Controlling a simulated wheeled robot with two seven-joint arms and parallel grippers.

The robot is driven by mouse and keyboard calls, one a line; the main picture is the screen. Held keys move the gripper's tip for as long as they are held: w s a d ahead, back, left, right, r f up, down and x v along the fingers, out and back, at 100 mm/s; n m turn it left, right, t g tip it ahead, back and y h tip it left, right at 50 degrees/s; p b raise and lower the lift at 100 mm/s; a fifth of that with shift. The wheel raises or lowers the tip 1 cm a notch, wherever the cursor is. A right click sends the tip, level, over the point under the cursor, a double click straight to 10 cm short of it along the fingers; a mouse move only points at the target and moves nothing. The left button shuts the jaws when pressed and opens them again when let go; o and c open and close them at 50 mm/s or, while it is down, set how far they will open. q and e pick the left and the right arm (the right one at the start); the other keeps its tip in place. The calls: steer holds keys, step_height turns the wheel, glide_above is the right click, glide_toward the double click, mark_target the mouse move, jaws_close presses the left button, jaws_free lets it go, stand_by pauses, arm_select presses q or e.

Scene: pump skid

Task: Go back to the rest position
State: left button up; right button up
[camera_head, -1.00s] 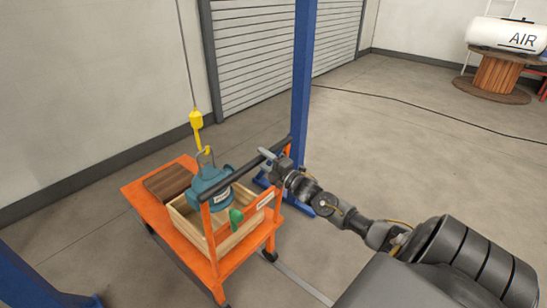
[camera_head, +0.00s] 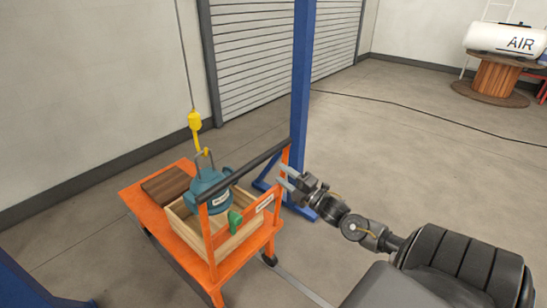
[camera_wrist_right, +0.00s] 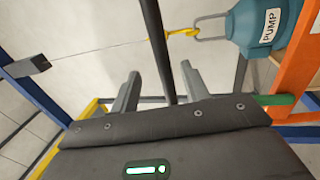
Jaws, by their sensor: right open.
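My right gripper (camera_head: 284,178) is open and empty, just to the right of the orange cart (camera_head: 243,261) and its dark push handle (camera_head: 245,172). In the right wrist view its two fingers (camera_wrist_right: 160,92) stand apart, with the dark handle bar (camera_wrist_right: 158,45) showing between and beyond them; I cannot tell the gap in depth. A teal pump (camera_head: 209,190) sits in a wooden crate (camera_head: 232,241) on the cart, with a yellow hook (camera_head: 195,121) at its top ring. The pump also shows in the right wrist view (camera_wrist_right: 262,28). My left gripper is not in view.
A blue post (camera_head: 301,90) stands behind my right gripper, with blue feet on the floor. A brown wooden block (camera_head: 166,184) lies on the cart. A green item (camera_head: 235,220) is at the cart's front frame. Open floor lies to the right.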

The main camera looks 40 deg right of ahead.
steer(key=s+d+f+m+g+h, duration=0.2)
steer(key=d+f+m+g, duration=0.15)
steer(key=f, duration=0.55)
steer(key=s+d+f+m+g+h, duration=0.25)
steer(key=d+f+m, duration=0.2)
steer(key=f, duration=0.55)
steer(key=s+a+f+m+g+h, duration=0.1)
steer(key=s+f+m+g, duration=0.1)
steer(key=s+f, duration=0.5)
steer(key=s+a+f+m+g, duration=0.1)
steer(key=s+f+m+g, duration=0.15)
steer(key=f, duration=0.75)
steer(key=s+a+f+m+g, duration=0.25)
steer(key=s+a+f, duration=0.25)
steer(key=s+f, duration=0.4)
steer(key=s+a+f+m+g, duration=0.1)
steer(key=s+a+f+g, duration=0.2)
steer(key=s+a+f, duration=0.5)
steer(key=s+a+f+m+g+y, duration=0.1)
steer(key=s+a+f+g+y, duration=0.2)
steer(key=s+a, duration=1.2)
step_height(320, 180, down, 3)
steer(key=shift+a+f, duration=0.1)
steer(key=shift+a, duration=0.3)
